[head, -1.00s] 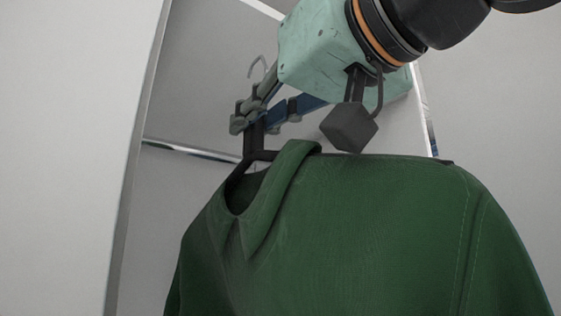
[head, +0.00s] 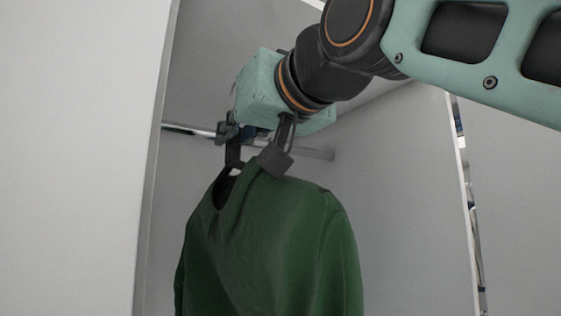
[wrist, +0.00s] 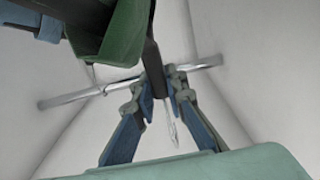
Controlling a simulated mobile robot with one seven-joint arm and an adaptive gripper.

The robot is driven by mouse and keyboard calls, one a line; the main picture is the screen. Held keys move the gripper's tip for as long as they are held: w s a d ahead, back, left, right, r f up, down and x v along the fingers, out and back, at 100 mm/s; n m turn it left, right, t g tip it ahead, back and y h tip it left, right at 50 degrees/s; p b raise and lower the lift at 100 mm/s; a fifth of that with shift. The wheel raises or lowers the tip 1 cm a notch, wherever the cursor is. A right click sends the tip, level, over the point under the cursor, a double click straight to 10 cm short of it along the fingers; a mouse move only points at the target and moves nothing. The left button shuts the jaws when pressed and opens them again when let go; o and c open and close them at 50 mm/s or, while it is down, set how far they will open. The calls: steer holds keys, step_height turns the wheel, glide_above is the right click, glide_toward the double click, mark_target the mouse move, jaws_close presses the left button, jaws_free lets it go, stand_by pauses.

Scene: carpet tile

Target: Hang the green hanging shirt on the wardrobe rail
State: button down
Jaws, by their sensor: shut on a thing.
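The green shirt (head: 275,245) hangs upright on a dark hanger (head: 233,152) inside the wardrobe opening in the head view. My gripper (head: 226,130) is shut on the hanger's neck above the collar. In the wrist view the two fingers (wrist: 160,92) pinch the dark hanger stem, and the metal hook (wrist: 171,128) sticks out past them. The shirt (wrist: 112,40) shows at the top there. The metal rail (head: 180,129) is level with my gripper, and it runs behind the fingers in the wrist view (wrist: 75,97). I cannot tell whether the hook is over the rail.
A pale wardrobe side panel (head: 150,200) stands close at the left. The right inner wall (head: 405,185) is some way from the shirt. The rail shows no other garments.

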steer(key=p+x, duration=0.4)
steer(key=x, duration=0.3)
steer(key=p+x, duration=0.4)
steer(key=x, duration=0.4)
steer(key=shift+w+a+r, duration=0.2)
steer(key=shift+a, duration=0.05)
steer(key=shift+w+a+f, duration=0.1)
steer(key=shift+w+f, duration=0.1)
steer(key=shift+f, duration=0.05)
steer(key=shift+f+b, duration=0.95)
steer(key=c, duration=1.9)
jaws_free()
steer(key=shift+f, duration=0.1)
steer(key=shift+s, duration=0.15)
